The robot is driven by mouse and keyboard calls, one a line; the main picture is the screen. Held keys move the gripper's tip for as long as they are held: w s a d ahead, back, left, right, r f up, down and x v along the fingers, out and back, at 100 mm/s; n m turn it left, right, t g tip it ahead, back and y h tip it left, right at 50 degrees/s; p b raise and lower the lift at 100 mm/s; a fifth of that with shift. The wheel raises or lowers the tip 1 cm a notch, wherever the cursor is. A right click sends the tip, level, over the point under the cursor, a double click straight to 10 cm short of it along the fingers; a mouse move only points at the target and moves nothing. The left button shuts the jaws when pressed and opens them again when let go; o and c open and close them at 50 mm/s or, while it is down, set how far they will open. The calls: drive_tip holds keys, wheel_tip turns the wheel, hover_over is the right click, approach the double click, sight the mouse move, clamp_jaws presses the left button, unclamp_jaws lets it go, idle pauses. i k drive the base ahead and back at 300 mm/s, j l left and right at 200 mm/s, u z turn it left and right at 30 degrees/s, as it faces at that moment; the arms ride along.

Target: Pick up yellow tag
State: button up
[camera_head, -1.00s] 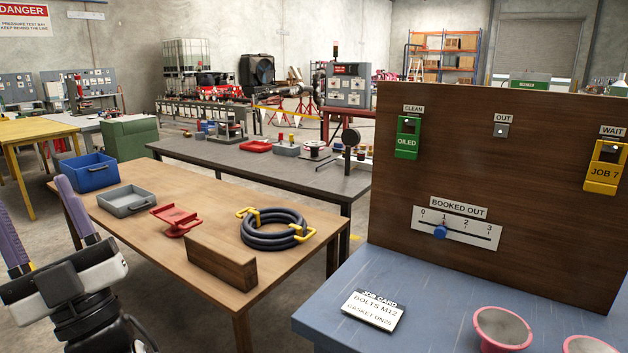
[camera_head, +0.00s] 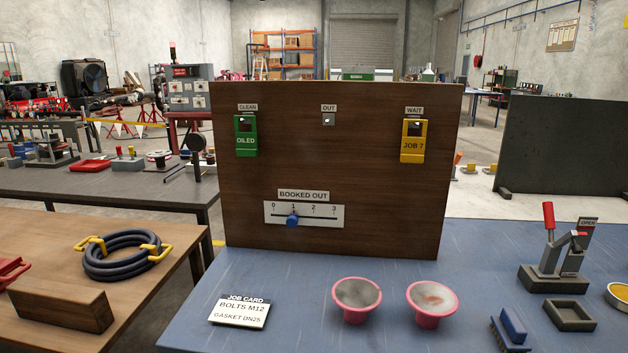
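The yellow tag (camera_head: 414,142) reads JOB 7 and hangs upright on the right side of the brown wooden board (camera_head: 340,235), under the WAIT label. A dark hole shows near its top. A green tag (camera_head: 245,137) reading OILED hangs on the left under CLEAN. A small grey holder (camera_head: 328,119) under the OUT label, between them, has no tag on it. My gripper is not in the current view.
A BOOKED OUT slider with a blue knob (camera_head: 292,220) is low on the board. On the blue bench (camera_head: 270,280) are a job card (camera_head: 240,312), two pink bowls (camera_head: 357,300), a blue brush (camera_head: 511,330) and a red-handled clamp (camera_head: 550,245). A wooden table with a coiled hose (camera_head: 125,256) stands left.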

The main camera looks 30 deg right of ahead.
sight(412, 148)
drive_tip(key=z, duration=1.25)
